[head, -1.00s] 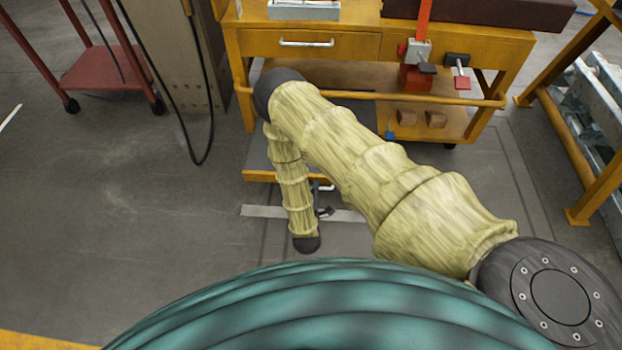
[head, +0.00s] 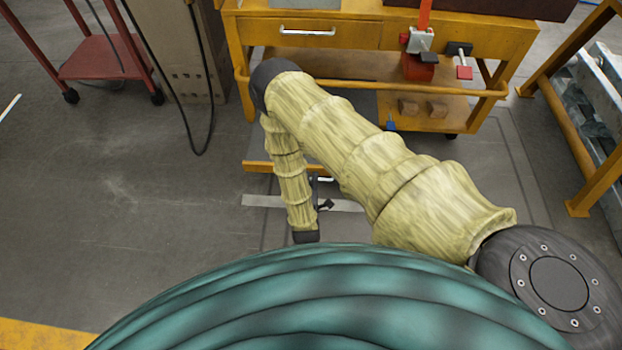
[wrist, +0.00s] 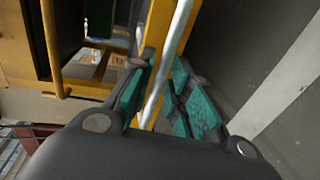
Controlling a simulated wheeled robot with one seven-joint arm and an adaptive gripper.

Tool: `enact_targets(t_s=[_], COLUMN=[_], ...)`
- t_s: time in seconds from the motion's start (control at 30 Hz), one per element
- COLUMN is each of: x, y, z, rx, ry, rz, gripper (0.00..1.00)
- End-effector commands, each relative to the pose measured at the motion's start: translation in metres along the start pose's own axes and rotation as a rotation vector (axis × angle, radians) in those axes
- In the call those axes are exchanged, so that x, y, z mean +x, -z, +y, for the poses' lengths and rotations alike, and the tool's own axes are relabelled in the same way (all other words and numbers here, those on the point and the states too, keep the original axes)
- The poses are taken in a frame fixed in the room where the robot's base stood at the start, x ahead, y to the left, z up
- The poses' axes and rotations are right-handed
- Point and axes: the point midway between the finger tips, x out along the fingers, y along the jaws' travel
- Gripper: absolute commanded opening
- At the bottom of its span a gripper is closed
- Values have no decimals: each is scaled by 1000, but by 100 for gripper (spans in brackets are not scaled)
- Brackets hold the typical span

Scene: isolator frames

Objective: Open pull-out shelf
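The pull-out shelf shows in the head view as a low grey plate with an orange front edge (head: 258,167), standing out in front of the orange workbench (head: 350,35). A pale handle (head: 326,180) is on its front; my arm hides part of the shelf. In the wrist view the handle is a silver bar (wrist: 166,70) across the shelf's orange front. My gripper (wrist: 167,75) has teal finger pads spread on either side of the bar. I cannot tell whether they touch it. In the head view my gripper (head: 325,206) is small and dark, just in front of the handle.
A red cart (head: 100,65) and a beige cabinet (head: 190,60) with a hanging black cable stand at the left. A vise (head: 420,55) is on the bench. An orange rack (head: 575,120) stands at the right. The floor at the left is clear.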

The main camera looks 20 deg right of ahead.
Motion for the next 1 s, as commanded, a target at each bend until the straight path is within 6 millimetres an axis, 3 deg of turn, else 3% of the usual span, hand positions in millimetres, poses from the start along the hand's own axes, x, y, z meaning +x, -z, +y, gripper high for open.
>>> enact_targets(t_s=[0.5, 0.7, 1.0], x=[-88, -106, -111], y=[1, 1, 1], z=[-1, -1, 0], rx=[-2, -2, -1], ry=[3, 2, 1], rz=[3, 2, 1], gripper=[19, 19, 19])
